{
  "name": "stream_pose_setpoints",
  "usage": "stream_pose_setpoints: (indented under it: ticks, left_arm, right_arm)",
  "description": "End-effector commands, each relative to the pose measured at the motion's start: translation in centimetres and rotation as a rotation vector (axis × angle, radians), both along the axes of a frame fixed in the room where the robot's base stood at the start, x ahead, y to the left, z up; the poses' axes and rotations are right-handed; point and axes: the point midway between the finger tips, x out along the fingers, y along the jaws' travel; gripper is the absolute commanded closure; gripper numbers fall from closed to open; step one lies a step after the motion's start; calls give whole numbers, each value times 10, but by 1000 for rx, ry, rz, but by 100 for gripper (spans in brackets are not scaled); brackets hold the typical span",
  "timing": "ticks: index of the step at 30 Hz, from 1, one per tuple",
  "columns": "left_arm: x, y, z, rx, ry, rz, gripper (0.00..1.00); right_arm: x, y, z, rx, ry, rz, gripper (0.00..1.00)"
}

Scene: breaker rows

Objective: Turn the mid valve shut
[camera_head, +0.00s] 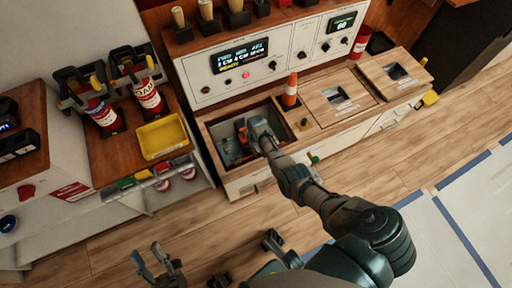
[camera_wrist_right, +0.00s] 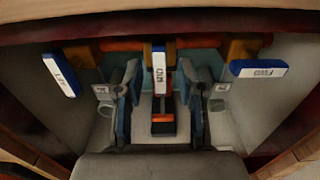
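In the right wrist view three blue-and-white valve handles sit in a sunken bay. The mid valve handle (camera_wrist_right: 160,72) stands upright in the picture, over an orange pipe. The left handle (camera_wrist_right: 58,75) is tilted and the right handle (camera_wrist_right: 260,69) lies nearly level. My right gripper (camera_wrist_right: 160,92) is open, with one finger on each side of the mid handle and gaps visible between. In the head view my right gripper (camera_head: 259,133) reaches down into the open bay (camera_head: 226,150) and hides much of it. My left gripper (camera_head: 152,264) is open and empty, low over the floor.
Wooden covers (camera_head: 335,98) with openings lie to the right. A control panel (camera_head: 240,68) rises behind. A yellow tray (camera_head: 163,137) and red extinguishers (camera_head: 149,97) stand on the left cabinet. The bay's walls are close around my gripper.

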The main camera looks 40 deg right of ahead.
Motion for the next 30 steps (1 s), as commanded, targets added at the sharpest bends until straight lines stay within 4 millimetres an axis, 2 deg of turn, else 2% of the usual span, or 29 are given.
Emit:
stream_pose_setpoints:
  ticks: [1,3,4,17,23,30]
  left_arm:
    - [2,0,-1,0,2,-1,60]
    - [3,0,-1,1,3,0,60]
    - [3,0,-1,1,3,0,60]
    - [3,-1,-1,3,11,-1,60]
    - [7,-2,-4,14,44,-2,60]
    - [14,-3,-9,34,99,-3,60]
  right_arm:
    - [0,0,0,0,0,0,78]
    - [0,0,0,0,0,0,95]
    - [0,0,0,0,0,0,100]
    - [0,0,0,0,1,42,100]
    - [0,-1,0,-1,0,153,100]
    - [-1,-1,0,0,2,365,100]
